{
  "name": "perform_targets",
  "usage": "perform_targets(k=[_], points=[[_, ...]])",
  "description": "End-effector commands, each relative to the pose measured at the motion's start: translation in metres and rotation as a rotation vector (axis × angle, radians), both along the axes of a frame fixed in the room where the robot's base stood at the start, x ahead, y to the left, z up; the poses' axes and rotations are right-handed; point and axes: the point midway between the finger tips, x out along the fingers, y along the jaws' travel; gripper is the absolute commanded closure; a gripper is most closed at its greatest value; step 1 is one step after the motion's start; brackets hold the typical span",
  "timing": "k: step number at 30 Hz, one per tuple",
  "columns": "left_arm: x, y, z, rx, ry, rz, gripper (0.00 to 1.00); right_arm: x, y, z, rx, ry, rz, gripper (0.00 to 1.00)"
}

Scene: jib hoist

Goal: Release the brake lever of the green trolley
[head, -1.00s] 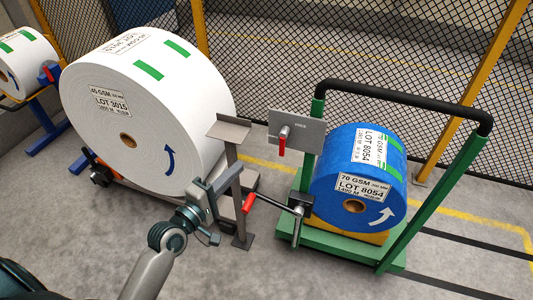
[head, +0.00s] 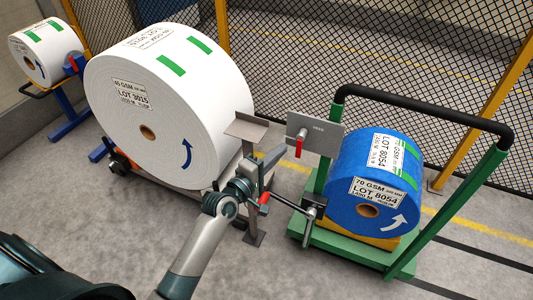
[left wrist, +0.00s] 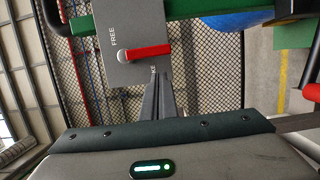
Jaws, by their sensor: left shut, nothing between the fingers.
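The green trolley (head: 345,247) stands at right, bearing a blue roll (head: 342,157). Its grey brake plate (head: 326,135) has a brake lever (head: 299,149) with a red handle, hanging down in the head view. In the left wrist view the red lever (left wrist: 146,52) points right across the plate (left wrist: 128,20), near the word FREE. A second label is partly hidden by my fingers. My left gripper (left wrist: 158,76) is shut and empty, its tips just below the lever in that view; contact cannot be told. In the head view my left gripper (head: 272,160) is left of the lever. My right gripper is not seen.
A crank with a red grip (head: 263,197) and dark clamp (head: 314,203) sits low beside my left arm. A grey post with a flat top (head: 247,129) and a large white roll (head: 165,105) are at left. Mesh fencing (head: 400,60) stands behind.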

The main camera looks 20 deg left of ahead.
Motion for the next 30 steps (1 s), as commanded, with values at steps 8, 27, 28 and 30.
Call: perform_targets(k=[8, 27, 28, 30], points=[[-0.001, -0.020, 0.001, 0.001, -0.001, 0.001, 1.00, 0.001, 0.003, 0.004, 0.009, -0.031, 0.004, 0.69], [0.006, -0.021, -0.001, -0.033, 0.000, 0.001, 1.00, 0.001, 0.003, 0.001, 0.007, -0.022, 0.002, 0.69], [0.007, -0.021, -0.001, -0.039, 0.000, 0.001, 1.00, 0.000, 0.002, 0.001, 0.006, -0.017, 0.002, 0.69], [0.009, -0.022, -0.001, -0.046, 0.000, 0.001, 1.00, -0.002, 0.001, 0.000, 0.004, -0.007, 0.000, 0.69]])
